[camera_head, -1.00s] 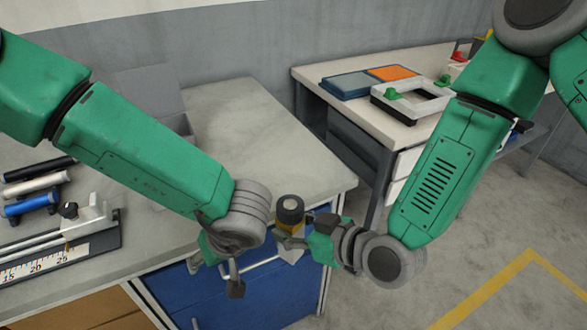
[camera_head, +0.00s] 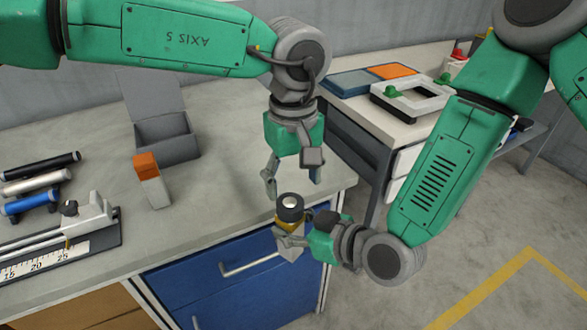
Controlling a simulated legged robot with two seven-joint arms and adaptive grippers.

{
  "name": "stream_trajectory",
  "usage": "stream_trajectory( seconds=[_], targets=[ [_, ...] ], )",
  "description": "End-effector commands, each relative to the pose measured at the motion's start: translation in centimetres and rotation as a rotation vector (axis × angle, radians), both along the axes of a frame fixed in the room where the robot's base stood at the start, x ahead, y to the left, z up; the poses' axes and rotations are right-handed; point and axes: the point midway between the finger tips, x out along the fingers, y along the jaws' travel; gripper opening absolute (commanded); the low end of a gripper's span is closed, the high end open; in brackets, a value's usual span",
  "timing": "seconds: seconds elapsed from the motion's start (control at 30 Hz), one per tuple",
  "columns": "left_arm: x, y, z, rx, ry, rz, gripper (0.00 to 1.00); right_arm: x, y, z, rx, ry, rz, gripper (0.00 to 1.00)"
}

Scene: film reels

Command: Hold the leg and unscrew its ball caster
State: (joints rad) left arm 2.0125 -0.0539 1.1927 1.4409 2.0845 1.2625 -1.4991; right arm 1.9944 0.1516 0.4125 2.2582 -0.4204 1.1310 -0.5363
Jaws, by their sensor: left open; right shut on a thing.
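The leg (camera_head: 291,252) is a short light post with a yellowish band, held upright in front of the workbench's front edge. Its ball caster (camera_head: 290,207) sits on top, a dark round housing with a pale ball in the middle. My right gripper (camera_head: 287,236) is shut on the leg just below the caster, and its fingers partly hide the leg. My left gripper (camera_head: 292,182) is open and points down above the caster, with its fingers apart and empty. It does not appear to touch the caster.
The grey workbench (camera_head: 225,205) has a blue drawer (camera_head: 222,285) in front. On it are an open grey box (camera_head: 168,137), an orange-and-grey block (camera_head: 150,181), several cylinders (camera_head: 38,182) and a ruler fixture (camera_head: 50,255). A second table (camera_head: 340,100) stands at the back right.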

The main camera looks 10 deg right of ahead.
Motion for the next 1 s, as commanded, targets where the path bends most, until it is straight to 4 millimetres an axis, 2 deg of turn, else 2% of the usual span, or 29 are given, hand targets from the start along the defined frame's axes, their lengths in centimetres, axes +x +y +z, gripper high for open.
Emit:
stream_trajectory(
  seconds=[0.1, 0.3, 0.47, 0.7, 0.73, 0.87, 1.0],
  targets=[
    [0.0, 0.0, -2.1, 0.002, 0.002, 0.000, 0.59, 0.1, 0.0, 0.0, 0.001, -0.001, 0.000, 0.00],
    [-0.1, 0.0, -4.6, 0.003, 0.002, 0.000, 0.59, 0.0, 0.0, 0.1, 0.001, -0.002, -0.001, 0.00],
    [-0.1, 0.0, -5.5, 0.001, 0.001, 0.000, 0.59, 0.0, 0.0, 0.1, 0.001, -0.002, -0.001, 0.00],
    [-0.1, 0.0, -5.6, 0.001, 0.000, 0.001, 0.59, 0.0, 0.0, 0.1, 0.001, -0.001, 0.000, 0.00],
    [-0.1, 0.0, -5.6, 0.001, 0.000, 0.001, 0.55, 0.0, 0.0, 0.1, 0.001, -0.001, 0.000, 0.00],
    [-0.1, -0.1, -5.5, -0.001, 0.001, 0.000, 0.09, 0.0, 0.1, 0.1, 0.002, -0.003, 0.001, 0.00],
    [-0.1, -0.2, -5.5, -0.005, -0.001, 0.001, 0.07, -0.1, 0.2, 0.1, 0.003, -0.003, 0.005, 0.00]
  ],
)
